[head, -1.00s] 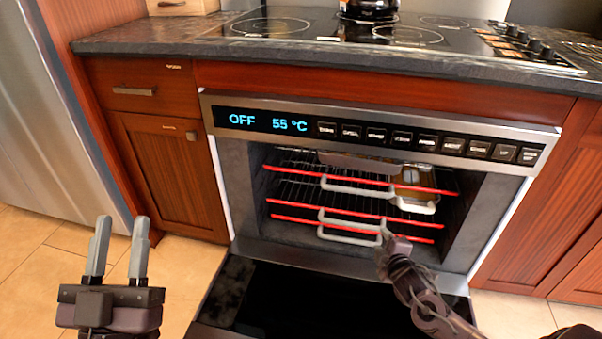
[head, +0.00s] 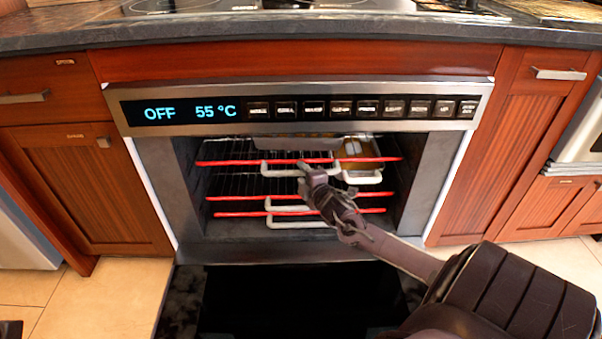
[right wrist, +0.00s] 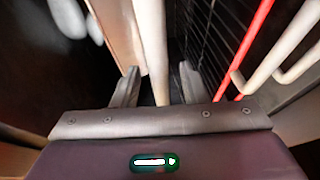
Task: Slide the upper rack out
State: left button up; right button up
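The upper rack (head: 228,162) sits inside the open oven, with a red front bar and a pale handle (head: 275,173). My right gripper (head: 304,168) reaches in from the right and is at this handle, covering part of it. In the right wrist view my right gripper (right wrist: 159,88) has its fingers apart. A pale handle bar (right wrist: 151,45) runs between them, with a visible gap on each side. My left gripper's fingers are out of view.
The lower racks (head: 235,213) have red bars and pale handles just below. A tray (head: 360,176) sits at the upper rack's right. The dark oven door (head: 290,300) is lowered in front. The control panel (head: 300,108) is above the opening.

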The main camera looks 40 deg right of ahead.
jog(key=shift+x, duration=0.9)
grip_shut()
